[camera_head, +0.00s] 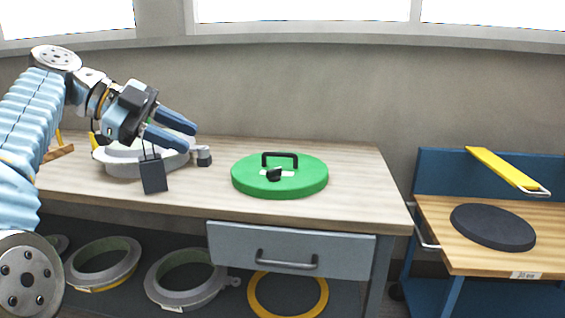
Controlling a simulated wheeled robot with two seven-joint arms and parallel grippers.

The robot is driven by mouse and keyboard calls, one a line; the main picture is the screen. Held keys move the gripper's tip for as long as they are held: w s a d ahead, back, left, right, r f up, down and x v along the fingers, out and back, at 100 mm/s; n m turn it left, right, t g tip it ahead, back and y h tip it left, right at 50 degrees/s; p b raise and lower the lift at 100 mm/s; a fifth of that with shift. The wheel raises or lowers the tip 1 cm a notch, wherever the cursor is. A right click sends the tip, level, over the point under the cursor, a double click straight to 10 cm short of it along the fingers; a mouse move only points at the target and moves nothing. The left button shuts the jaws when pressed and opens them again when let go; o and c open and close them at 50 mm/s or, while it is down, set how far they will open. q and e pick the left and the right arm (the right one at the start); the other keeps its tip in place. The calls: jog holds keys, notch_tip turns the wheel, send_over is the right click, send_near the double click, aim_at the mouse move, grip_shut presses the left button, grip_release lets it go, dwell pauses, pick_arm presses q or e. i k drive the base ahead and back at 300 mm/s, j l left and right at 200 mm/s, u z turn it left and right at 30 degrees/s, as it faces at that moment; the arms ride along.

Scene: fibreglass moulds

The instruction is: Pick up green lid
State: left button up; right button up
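My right gripper is not in view.
A grey ring mould (122,160) sits on the bench under my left gripper. Several rings lie on the shelf below. A drawer (290,243) is under the bench front. A blue cart at right bears a dark disc (492,227) and a yellow tool (503,169). The bench right of the lid is clear.

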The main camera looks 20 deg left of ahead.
aim_at(303, 175)
jog(key=i+j, duration=0.2)
jog(key=i, duration=0.35)
jog(key=i+j, duration=0.2)
jog(key=i, duration=0.35)
